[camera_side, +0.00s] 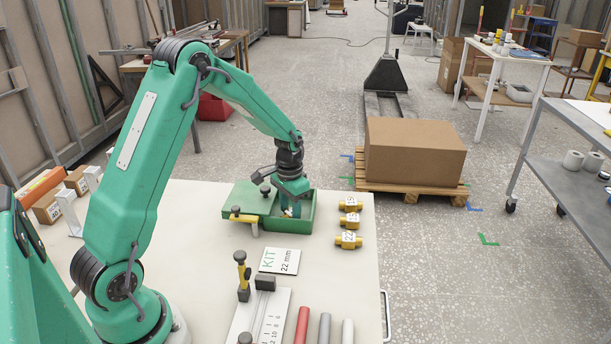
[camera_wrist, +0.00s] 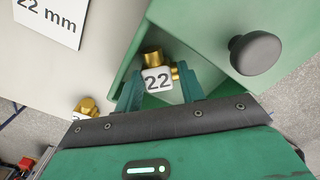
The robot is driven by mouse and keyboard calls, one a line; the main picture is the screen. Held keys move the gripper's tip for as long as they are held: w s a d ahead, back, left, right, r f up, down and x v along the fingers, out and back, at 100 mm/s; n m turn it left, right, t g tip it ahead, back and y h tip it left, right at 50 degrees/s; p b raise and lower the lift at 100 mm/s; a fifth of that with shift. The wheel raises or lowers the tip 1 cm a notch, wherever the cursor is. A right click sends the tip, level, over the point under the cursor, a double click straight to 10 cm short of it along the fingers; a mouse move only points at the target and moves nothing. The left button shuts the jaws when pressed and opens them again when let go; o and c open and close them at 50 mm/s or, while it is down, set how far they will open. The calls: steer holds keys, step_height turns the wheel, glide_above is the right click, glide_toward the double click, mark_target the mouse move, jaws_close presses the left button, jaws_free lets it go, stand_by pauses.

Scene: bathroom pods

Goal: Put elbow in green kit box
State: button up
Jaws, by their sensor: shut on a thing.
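The green kit box (camera_side: 306,226) stands at the far end of the white table, with an open compartment on its right side. Its green lid part (camera_side: 240,200) with a black knob covers the left side; the knob (camera_wrist: 254,53) also shows in the wrist view. My gripper (camera_side: 292,208) points down into the open compartment. In the wrist view my gripper (camera_wrist: 160,88) is shut on a brass elbow (camera_wrist: 152,60) with a white "22" label. The elbow is between the green box walls; whether it touches the floor is hidden.
Several brass fittings (camera_side: 348,221) with white labels lie right of the box. A "KIT 22 mm" card (camera_side: 279,261) lies in front. A ruled fixture (camera_side: 258,318) and a red pipe (camera_side: 302,325) with two others lie nearer.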

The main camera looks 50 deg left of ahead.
mark_target(290, 210)
steer(key=shift+f, duration=0.1)
steer(key=o, duration=0.8)
steer(key=shift+o, duration=0.2)
step_height(290, 210, up, 12)
steer(key=shift+d+r, duration=0.1)
steer(key=shift+r, duration=0.1)
stand_by(0.6)
